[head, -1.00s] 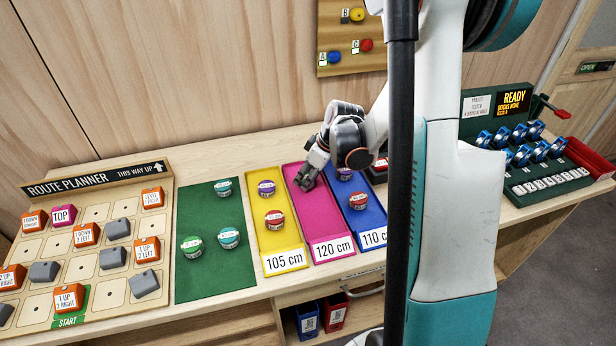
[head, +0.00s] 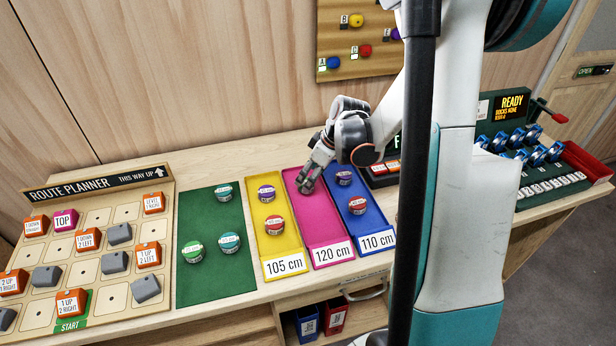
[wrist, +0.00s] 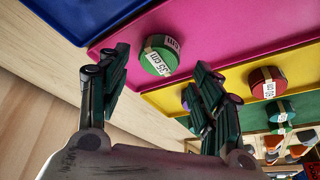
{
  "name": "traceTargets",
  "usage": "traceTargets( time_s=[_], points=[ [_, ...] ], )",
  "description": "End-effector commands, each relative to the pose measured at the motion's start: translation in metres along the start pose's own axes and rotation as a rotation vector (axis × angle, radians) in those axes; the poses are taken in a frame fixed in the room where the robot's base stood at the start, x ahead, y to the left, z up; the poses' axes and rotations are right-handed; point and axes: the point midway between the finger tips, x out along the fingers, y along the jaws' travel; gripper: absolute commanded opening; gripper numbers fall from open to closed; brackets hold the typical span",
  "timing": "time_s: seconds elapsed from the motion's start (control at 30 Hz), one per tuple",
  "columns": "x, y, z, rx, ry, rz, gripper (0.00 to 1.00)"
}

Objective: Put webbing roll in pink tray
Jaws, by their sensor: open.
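A green webbing roll (wrist: 158,56) with a white label lies on the floor of the pink tray (wrist: 220,30) in the wrist view. In the head view the pink tray (head: 325,232) is marked 120 cm, and my gripper hides that roll. My gripper (head: 306,188) is over the tray's far end. In the wrist view my gripper (wrist: 160,78) is open, its fingers apart to either side of the green roll. I cannot tell whether they touch it. Other rolls, one green (head: 193,251) and two teal (head: 230,243), lie on the green mat (head: 208,285).
The yellow tray (head: 284,248) on the left holds a purple and a red roll. The blue tray (head: 374,228) on the right also holds a purple and a red roll. The route planner board (head: 95,285) stands far left. The near half of the pink tray is clear.

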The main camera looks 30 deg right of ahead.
Motion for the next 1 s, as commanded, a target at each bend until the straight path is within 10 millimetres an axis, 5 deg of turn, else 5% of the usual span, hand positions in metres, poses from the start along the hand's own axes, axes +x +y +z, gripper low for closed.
traceTargets(
  time_s=[0.2, 0.4, 1.0],
  points=[
    [-0.050, 0.000, -0.001, 0.001, 0.000, 0.000, 0.59],
    [-0.078, 0.000, 0.000, 0.000, 0.000, 0.001, 0.59],
    [-0.086, 0.000, 0.000, -0.001, 0.000, 0.000, 0.59]
  ],
)
